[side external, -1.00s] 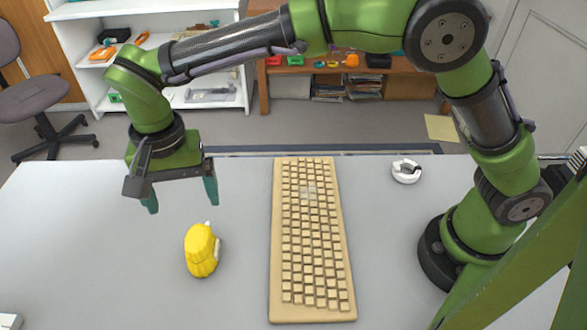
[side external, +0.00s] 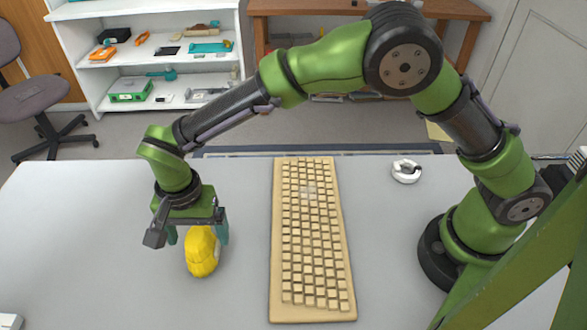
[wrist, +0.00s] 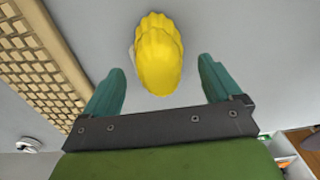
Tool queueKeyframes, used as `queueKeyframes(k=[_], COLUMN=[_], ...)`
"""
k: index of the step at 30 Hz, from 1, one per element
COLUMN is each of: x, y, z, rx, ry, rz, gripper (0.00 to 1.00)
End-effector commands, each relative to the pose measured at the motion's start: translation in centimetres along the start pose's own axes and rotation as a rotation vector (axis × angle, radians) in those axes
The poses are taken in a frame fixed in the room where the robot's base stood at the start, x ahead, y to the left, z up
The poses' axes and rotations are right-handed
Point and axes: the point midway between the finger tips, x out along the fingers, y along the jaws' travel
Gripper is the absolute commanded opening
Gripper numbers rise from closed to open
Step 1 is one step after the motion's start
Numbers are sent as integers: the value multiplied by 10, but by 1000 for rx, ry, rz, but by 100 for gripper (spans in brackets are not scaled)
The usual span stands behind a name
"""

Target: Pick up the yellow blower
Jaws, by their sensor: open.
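The yellow blower (side external: 202,256) stands on the grey table, left of the keyboard. Its top is partly hidden by my gripper in the side view. My gripper (side external: 198,238) is open and pointed down, with one teal finger to each side of the blower's upper part in that view. In the wrist view the blower (wrist: 159,55) lies ahead of and roughly between the two spread fingers of my gripper (wrist: 162,82). Gaps show between it and both fingers, and nothing is held.
A beige keyboard (side external: 312,240) lies right of the blower. A small white round object (side external: 406,171) sits farther right. A white object (side external: 9,321) is at the table's lower left corner. The grey table (side external: 85,240) is clear left of the blower. Shelves stand behind it.

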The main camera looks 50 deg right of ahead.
Motion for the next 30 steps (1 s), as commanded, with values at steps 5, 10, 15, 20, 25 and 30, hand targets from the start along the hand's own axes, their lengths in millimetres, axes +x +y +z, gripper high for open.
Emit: queueKeyframes(k=[5,10,15,20,25,30], x=[29,44,45,45,45,44], y=[0,0,0,0,0,0], z=[1,1,1,1,1,1], rx=[0,1,0,0,0,0], ry=[-2,-1,-1,-1,-1,0], rz=[5,2,1,1,1,0], gripper=[92,92,92,76,50,24])
